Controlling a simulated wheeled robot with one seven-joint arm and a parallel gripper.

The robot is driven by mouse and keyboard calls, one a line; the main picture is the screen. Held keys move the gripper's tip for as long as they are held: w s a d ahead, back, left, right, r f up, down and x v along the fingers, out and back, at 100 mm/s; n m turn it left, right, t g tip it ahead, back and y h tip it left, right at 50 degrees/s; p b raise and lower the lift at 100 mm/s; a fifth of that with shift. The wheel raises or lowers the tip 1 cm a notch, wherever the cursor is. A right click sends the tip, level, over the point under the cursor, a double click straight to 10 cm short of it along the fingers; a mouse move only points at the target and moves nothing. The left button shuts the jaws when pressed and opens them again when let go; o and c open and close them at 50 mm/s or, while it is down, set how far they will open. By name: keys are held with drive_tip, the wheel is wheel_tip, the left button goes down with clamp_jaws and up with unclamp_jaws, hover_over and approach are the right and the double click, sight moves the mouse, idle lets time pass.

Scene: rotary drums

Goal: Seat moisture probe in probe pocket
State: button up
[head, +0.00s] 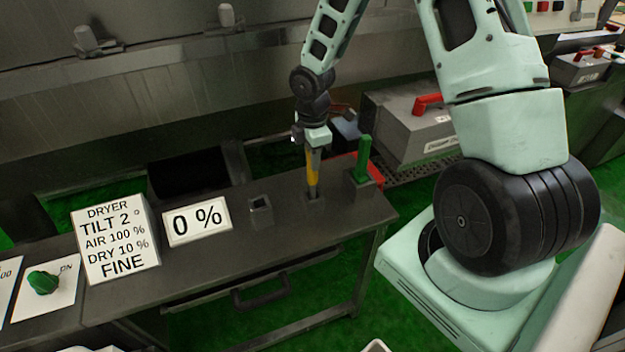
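A slim yellow stick, likely the moisture probe (312,174), stands nearly upright on the dark bench. Its lower end is at a small dark holder (314,197); I cannot tell how deep it sits. My gripper (313,150) points down at the top of the yellow stick. The fingers are too small and overlapped to show whether they grip it. A small grey open-topped block (260,210), which may be the probe pocket, stands to the left and looks empty.
A green upright handle (364,158) in a dark base stands close to the right. A 0 % sign (197,221), a dryer sign (115,238) and a green knob (43,281) are on the left. A grey case (410,128) is behind. The bench front is clear.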

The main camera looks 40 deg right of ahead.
drive_tip(key=shift+r, duration=0.15)
clamp_jaws()
wheel_tip(320, 180, up, 10)
drive_tip(key=shift+f+b, duration=0.1)
drive_tip(key=shift+b, duration=0.35)
